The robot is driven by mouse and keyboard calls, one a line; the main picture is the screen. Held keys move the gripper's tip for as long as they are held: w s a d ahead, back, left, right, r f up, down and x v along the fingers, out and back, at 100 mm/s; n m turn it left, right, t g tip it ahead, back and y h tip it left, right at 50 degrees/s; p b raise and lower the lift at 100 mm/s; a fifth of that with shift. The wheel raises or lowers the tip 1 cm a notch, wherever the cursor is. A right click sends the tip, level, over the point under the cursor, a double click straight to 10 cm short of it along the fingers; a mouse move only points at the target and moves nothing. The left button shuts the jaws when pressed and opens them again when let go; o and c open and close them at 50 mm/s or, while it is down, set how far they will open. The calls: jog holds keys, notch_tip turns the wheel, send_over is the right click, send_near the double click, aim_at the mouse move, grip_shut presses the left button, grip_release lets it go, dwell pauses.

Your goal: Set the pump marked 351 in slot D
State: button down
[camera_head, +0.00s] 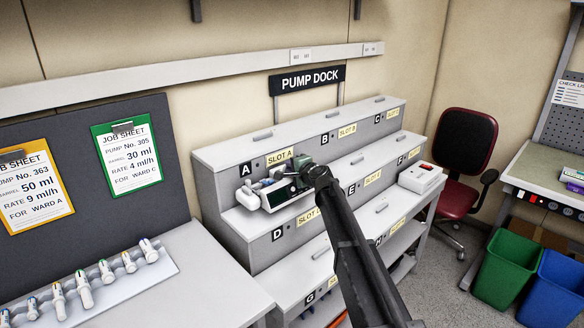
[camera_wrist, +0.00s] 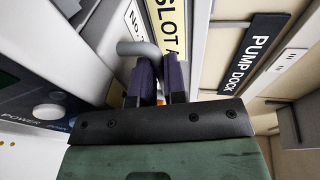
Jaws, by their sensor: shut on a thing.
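A pump with a dark front panel (camera_head: 284,194) is at the left end of the pump dock's middle step, behind the D label (camera_head: 277,235). My gripper (camera_head: 308,170) is at its upper right. In the wrist view, my gripper's dark fingers (camera_wrist: 159,82) are shut on the pump's grey bent handle (camera_wrist: 138,48). The pump's panel with a POWER button (camera_wrist: 47,111) fills the left there. Its tag shows only "No."; the number cannot be read. I cannot tell whether the pump rests on the step or hangs just above it. My arm hides part of the SLOT D label.
A white device (camera_head: 421,178) sits at the right end of the middle step. The top step (camera_head: 300,132) looks bare. Job sheets (camera_head: 127,158) hang at left above a tray with several syringes (camera_head: 95,290). A red chair (camera_head: 465,160) and bins (camera_head: 506,260) stand at right.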

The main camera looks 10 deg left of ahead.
jog(key=shift+f, duration=0.1)
dwell(0.3)
jog(key=shift+f+b, duration=0.5)
jog(key=shift+b, duration=0.15)
jog(key=shift+f, duration=0.1)
jog(key=shift+f+b, duration=0.2)
jog(key=shift+b, duration=0.1)
jog(key=shift+f+b, duration=0.55)
dwell(0.8)
jog(key=c, duration=1.1)
grip_release()
jog(key=shift+s, duration=0.1)
